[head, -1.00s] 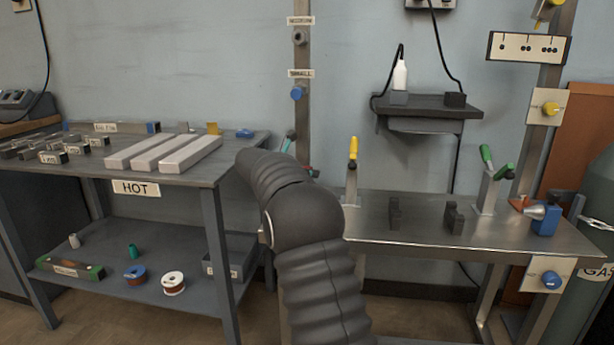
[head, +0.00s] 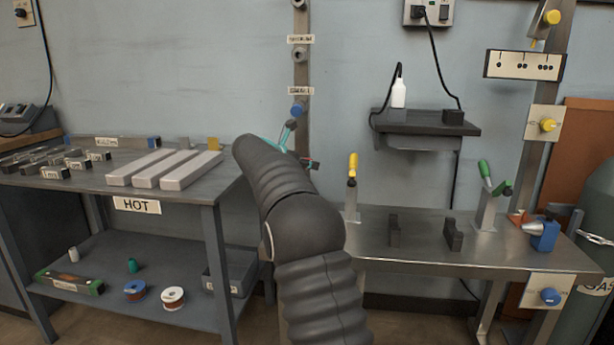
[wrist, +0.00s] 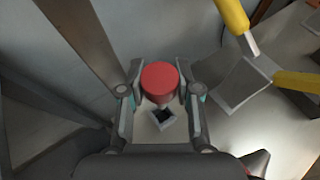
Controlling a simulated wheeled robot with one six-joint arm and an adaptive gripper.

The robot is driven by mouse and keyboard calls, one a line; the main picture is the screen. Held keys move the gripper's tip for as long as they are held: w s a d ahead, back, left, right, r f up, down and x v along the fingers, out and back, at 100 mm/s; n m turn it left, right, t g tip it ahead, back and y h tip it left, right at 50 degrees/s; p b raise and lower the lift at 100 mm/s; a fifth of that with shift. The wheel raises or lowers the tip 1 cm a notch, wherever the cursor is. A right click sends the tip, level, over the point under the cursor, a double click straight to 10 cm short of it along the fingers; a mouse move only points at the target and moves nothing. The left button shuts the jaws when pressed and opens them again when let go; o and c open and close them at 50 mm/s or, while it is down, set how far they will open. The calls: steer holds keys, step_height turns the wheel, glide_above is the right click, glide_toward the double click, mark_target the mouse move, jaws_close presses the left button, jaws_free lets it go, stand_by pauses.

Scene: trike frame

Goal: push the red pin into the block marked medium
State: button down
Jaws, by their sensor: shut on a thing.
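In the wrist view, my gripper (wrist: 165,92) is shut on the red pin (wrist: 160,80). Its round red head shows between the two fingers. Just past the pin is a small pale square piece (wrist: 162,120) with a dark opening; no marking on it is readable, and I cannot tell whether the pin touches it. In the head view, my gripper (head: 292,143) is mostly hidden behind my arm, in front of the metal post, and the pin cannot be made out. A small label (head: 300,40) on the post is too blurred to read surely.
The metal bench (head: 420,250) on the right holds yellow- and green-handled clamps (head: 352,170) and dark brackets (head: 454,235). The dark table (head: 95,190) on the left carries pale bars (head: 165,170) and a HOT sign. A wall shelf (head: 425,128) holds a white bottle.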

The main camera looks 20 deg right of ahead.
step_height(320, 180, up, 4)
steer(key=shift+r+p, duration=0.1)
steer(key=shift+p, duration=0.4)
steer(key=s+a, duration=0.3)
steer(key=a, duration=0.5)
steer(key=s+a+b, duration=0.1)
steer(key=s+a, duration=0.2)
steer(key=a, duration=0.5)
steer(key=shift+s+a, duration=0.35)
steer(key=shift+s, duration=0.05)
steer(key=shift+r, duration=0.3)
steer(key=shift+r+p, duration=2.1)
steer(key=shift+r, duration=0.45)
